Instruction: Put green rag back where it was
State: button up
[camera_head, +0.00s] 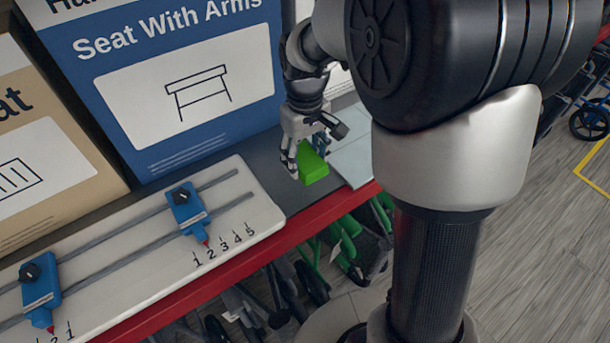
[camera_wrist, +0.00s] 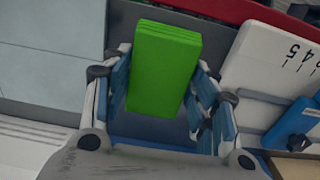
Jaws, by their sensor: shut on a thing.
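The green rag (camera_head: 312,166) is a bright green folded block. My gripper (camera_head: 305,150) is shut on it over the dark shelf surface, between the white slider board and a pale grey panel. In the wrist view the rag (camera_wrist: 163,65) sits between the blue-padded fingers of my gripper (camera_wrist: 160,92), its layered edge at the far end. I cannot tell whether the rag touches the shelf.
The white board (camera_head: 262,215) with blue sliders (camera_head: 186,208) lies to the left. The pale grey panel (camera_head: 352,160) is to the right. Boxes, including a blue one (camera_head: 130,120), stand behind. The shelf's red front edge (camera_head: 240,265) is close, with folded scooters below.

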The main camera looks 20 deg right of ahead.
jog(key=shift+f+b, duration=0.75)
jog(key=shift+f, duration=2.2)
jog(key=shift+f, duration=0.2)
jog(key=o, duration=1)
jog(key=shift+o, duration=0.2)
